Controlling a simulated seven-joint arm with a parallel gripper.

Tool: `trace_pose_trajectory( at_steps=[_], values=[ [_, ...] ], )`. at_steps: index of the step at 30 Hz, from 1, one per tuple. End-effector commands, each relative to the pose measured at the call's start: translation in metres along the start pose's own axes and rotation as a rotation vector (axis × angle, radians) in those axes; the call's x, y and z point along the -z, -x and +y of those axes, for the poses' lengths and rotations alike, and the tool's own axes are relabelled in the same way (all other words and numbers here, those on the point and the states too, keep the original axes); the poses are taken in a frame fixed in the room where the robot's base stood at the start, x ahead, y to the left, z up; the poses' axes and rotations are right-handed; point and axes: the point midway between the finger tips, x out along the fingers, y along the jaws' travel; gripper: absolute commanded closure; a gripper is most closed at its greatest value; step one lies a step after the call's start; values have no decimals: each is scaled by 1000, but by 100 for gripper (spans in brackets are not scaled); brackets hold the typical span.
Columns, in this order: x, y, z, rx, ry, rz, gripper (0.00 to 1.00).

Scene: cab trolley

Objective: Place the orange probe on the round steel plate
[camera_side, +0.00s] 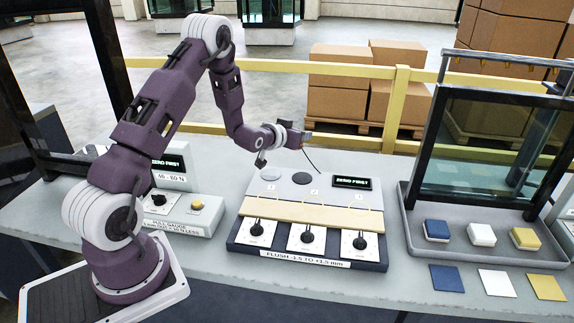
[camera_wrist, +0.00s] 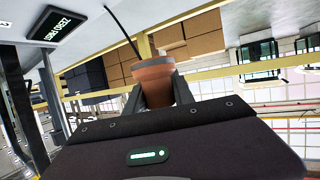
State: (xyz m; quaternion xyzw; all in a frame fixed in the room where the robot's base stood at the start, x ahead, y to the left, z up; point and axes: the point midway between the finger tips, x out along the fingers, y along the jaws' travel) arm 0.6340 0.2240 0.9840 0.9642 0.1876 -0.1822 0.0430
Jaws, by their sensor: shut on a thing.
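The orange probe (camera_wrist: 154,75) stands between the two fingers of my gripper (camera_wrist: 157,95) in the wrist view, with a thin black cable running from it. In the side view my gripper (camera_side: 306,134) is raised above the back of the flush gauge box (camera_side: 318,197); the probe itself is hard to make out there, but the cable hangs down toward the box. Two round discs lie on the box top: a pale grey one (camera_side: 271,174) at left and a darker one (camera_side: 302,178) beside it. I cannot tell for sure which is the steel plate. My gripper is apart from both.
A display reading "ZERO FIRST" (camera_side: 351,183) sits right of the discs. A wooden strip (camera_side: 312,216) crosses the box before several black knobs. A second gauge box (camera_side: 185,207) is at left. A framed glass panel (camera_side: 477,140) stands in a grey tray at right, with coloured blocks.

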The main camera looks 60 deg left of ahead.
Motion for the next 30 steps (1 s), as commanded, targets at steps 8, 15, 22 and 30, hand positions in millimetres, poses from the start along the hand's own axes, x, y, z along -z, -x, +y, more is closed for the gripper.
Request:
trace_pose_trajectory(
  at_steps=[8, 15, 22, 30],
  values=[
    [-12, 30, -55, -200, -93, -9, 100],
    [-57, 21, -59, -234, -109, -21, 100],
    [-96, 5, -60, -233, -109, -19, 100],
    [-109, -1, -60, -233, -112, -15, 100]
  ],
)
